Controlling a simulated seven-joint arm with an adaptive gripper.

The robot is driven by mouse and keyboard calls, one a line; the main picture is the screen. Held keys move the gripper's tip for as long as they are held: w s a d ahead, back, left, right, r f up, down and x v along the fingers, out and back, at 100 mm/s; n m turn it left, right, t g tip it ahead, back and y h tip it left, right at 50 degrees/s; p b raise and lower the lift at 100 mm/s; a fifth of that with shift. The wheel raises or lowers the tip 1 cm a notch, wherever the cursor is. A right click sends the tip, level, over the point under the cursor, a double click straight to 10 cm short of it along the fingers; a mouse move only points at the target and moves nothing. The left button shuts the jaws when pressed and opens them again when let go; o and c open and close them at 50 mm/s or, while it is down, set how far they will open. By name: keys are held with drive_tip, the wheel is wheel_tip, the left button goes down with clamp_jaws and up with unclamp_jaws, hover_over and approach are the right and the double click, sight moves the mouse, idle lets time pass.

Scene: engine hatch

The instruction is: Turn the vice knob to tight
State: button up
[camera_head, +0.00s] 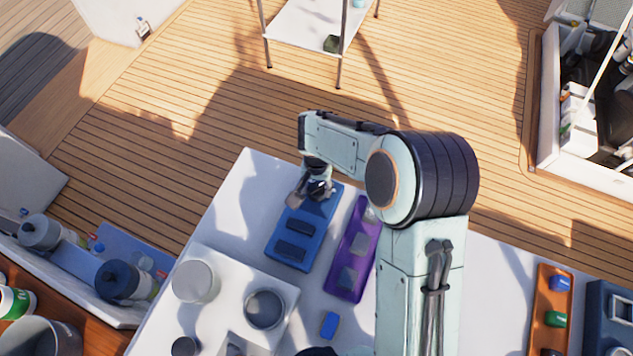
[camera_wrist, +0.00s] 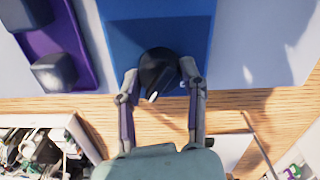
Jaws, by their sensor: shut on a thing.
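The vice knob (camera_wrist: 157,72) is a dark round knob with a white mark on its lower part, at the near end of a blue board (camera_wrist: 206,25) in the wrist view. My gripper (camera_wrist: 161,84) has one finger on each side of the knob and is shut on it. In the head view my gripper (camera_head: 317,186) reaches down to the far end of the blue board (camera_head: 274,254), where it partly hides the knob. I cannot read any tight label beside it.
A purple board (camera_head: 346,290) with grey blocks lies right of the blue board. A small blue block (camera_head: 329,325) lies on the white table. A white raised unit with round pots (camera_head: 265,309) stands at the front left. An orange board (camera_head: 552,304) lies far right.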

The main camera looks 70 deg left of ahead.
sight(317, 187)
drive_tip(key=shift+f+m, duration=0.1)
drive_tip(key=shift+m, duration=1)
drive_tip(key=o, duration=1.2)
drive_tip(key=shift+c, duration=0.2)
wheel_tip(317, 187, up, 12)
